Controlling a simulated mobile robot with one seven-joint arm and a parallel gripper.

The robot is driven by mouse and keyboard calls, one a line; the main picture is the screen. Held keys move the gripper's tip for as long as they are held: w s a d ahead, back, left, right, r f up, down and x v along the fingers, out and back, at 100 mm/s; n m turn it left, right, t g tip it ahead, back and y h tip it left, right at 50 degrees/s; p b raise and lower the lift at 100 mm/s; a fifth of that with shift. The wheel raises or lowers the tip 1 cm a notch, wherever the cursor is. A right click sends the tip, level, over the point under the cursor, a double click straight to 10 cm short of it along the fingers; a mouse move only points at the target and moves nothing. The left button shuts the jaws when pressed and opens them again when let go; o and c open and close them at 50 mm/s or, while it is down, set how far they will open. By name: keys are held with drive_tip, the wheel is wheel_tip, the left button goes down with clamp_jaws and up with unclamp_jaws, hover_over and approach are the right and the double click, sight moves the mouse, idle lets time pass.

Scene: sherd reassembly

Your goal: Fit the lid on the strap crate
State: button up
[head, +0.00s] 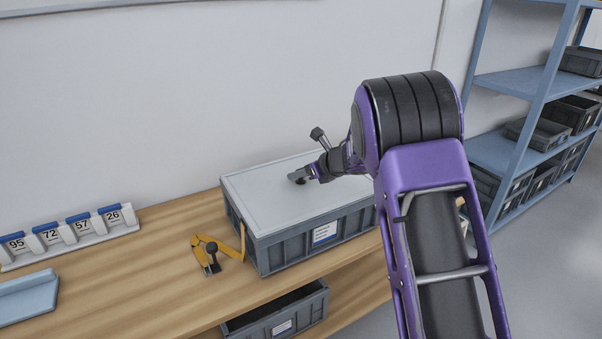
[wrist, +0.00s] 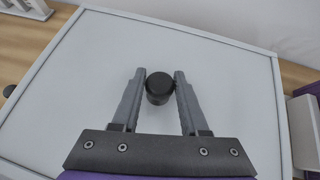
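The grey strap crate (head: 285,249) stands on the wooden bench with a white label on its front. The pale grey lid (head: 262,186) lies flat over its top, its edges about in line with the crate's rim. I cannot tell whether it is fully seated. In the wrist view the lid (wrist: 90,75) fills most of the picture, with a black knob (wrist: 158,88) at its middle. In the head view my gripper (head: 303,177) is low over the lid, partly hidden by my arm.
A yellow strap with a dark buckle (head: 211,255) lies on the bench (head: 130,275) against the crate's left side. A numbered rack (head: 72,238) and a light blue tray (head: 28,296) are at left. Another crate (head: 280,315) sits below. Blue shelving (head: 520,150) stands at right.

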drive_tip(key=o, duration=0.5)
drive_tip(key=shift+c, duration=0.2)
drive_tip(key=p+v, duration=0.1)
drive_tip(key=v, duration=1.6)
drive_tip(key=shift+s+d+r, duration=0.1)
drive_tip(key=shift+s+r, duration=0.05)
drive_tip(key=shift+r, duration=0.05)
